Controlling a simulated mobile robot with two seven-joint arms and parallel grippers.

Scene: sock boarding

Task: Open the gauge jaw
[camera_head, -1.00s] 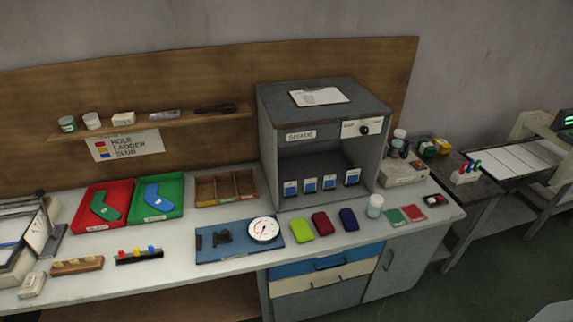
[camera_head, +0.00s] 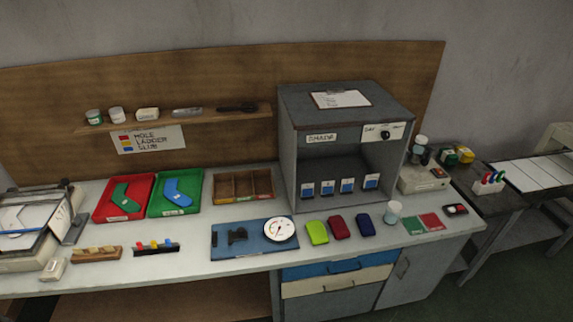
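The gauge lies on the bench as a blue base plate (camera_head: 254,249) with a round white dial (camera_head: 280,229) at its right end. Its dark jaw (camera_head: 237,235) stands on the plate left of the dial. Whether the jaw is open or shut is too small to tell. Neither of my grippers shows in the view.
A grey shade cabinet (camera_head: 345,140) stands behind and right of the gauge. Green, red and blue pads (camera_head: 340,226) lie right of it. A red tray (camera_head: 107,207) and a green tray (camera_head: 187,177), each holding a sock shape, and a wooden divided box (camera_head: 262,196) lie behind. The bench front before the gauge is clear.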

